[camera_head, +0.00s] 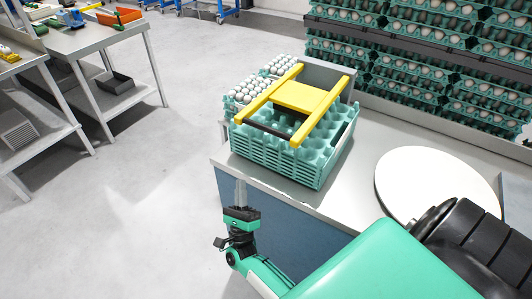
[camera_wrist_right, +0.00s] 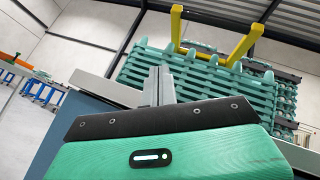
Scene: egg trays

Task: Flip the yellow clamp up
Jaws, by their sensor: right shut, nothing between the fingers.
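The yellow clamp (camera_head: 299,96) lies across the top of a stack of teal egg trays (camera_head: 275,170) on the table. It has a broad middle plate and two long side bars. In the right wrist view the ends of the clamp (camera_wrist_right: 244,44) show above the tray stack (camera_wrist_right: 205,75). My right gripper (camera_head: 241,184) is shut and empty, fingers pointing up, in front of the table edge and left of and below the stack. Its closed fingers also show in the right wrist view (camera_wrist_right: 158,82), apart from the clamp. My left gripper is not in view.
A round white plate (camera_head: 430,188) lies on the table to the right. Racks of egg trays (camera_head: 440,60) stand behind. Workbenches (camera_head: 85,38) stand at the far left, with clear floor between.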

